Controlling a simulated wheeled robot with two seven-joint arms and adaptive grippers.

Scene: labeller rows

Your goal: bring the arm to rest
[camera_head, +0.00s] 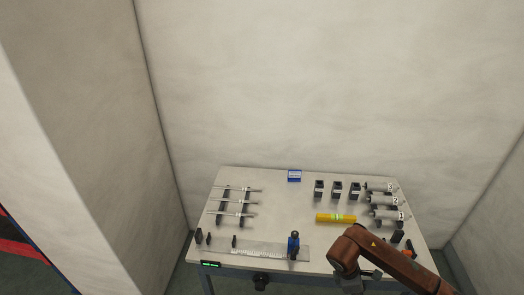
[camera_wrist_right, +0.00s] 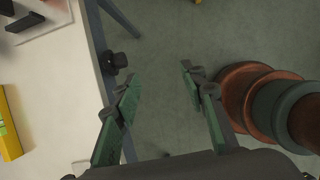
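My right arm (camera_head: 402,264) comes in from the lower right in the head view. Its brown links bend over the front right part of the table (camera_head: 285,215). My right gripper (camera_wrist_right: 160,74) shows in the right wrist view with its two green fingers apart and nothing between them. It is beside the table's edge, over the green floor. In the head view the fingers cannot be made out. My left arm and left gripper are not in view.
A yellow bar (camera_head: 336,218) lies on the table near my arm. Several black blocks (camera_head: 337,188) and grey cylinders (camera_head: 383,199) stand behind. Thin rods (camera_head: 232,201) rest on racks at left. A ruled plate (camera_head: 262,250) with a blue slider (camera_head: 293,245) lies in front. Walls enclose the table.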

